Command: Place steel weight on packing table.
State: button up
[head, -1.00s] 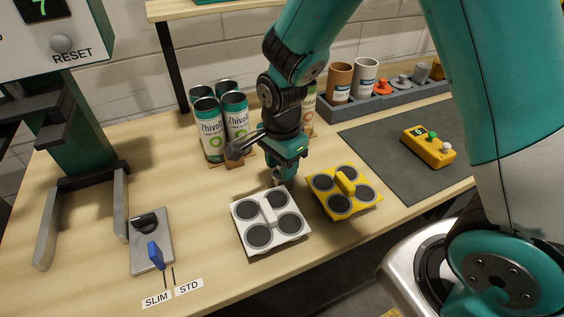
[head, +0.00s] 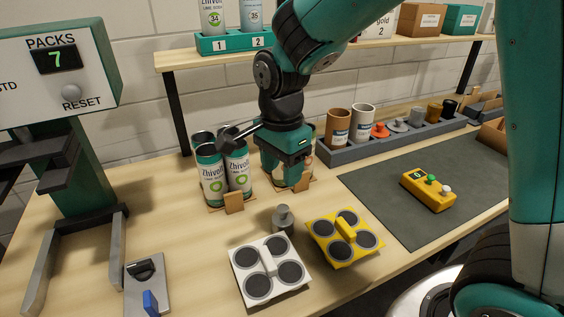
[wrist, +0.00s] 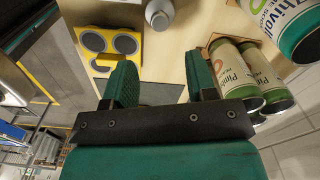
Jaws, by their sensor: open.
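The steel weight (head: 283,219) is a small grey cylinder with a knob on top. It stands upright on the wooden packing table (head: 150,232), just behind the white and yellow four-pad plates. It also shows in the wrist view (wrist: 159,14) at the top, beyond the fingers and apart from them. My gripper (head: 294,178) is above the table, behind the weight, in front of some cans it partly hides. In the wrist view its two green fingers (wrist: 163,85) are apart with nothing between them.
A white four-pad plate (head: 268,258) and a yellow one (head: 346,232) lie in front. Zhivolt cans (head: 212,178) stand at the back left. A grey mat (head: 400,190) holds a yellow button box (head: 428,190). A press with a display (head: 75,160) stands left.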

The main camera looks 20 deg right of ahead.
jog(key=s+a+r+n+y, duration=0.2)
jog(key=s+r+n, duration=0.1)
jog(key=s+n, duration=0.6)
jog(key=s+a+r+n+y, duration=0.2)
jog(key=s+r+n, duration=0.2)
jog(key=s+n, duration=0.4)
jog(key=n, duration=0.4)
jog(key=shift+s+a+n, duration=0.15)
jog(key=shift+s+n, duration=0.15)
jog(key=shift+s, duration=0.1)
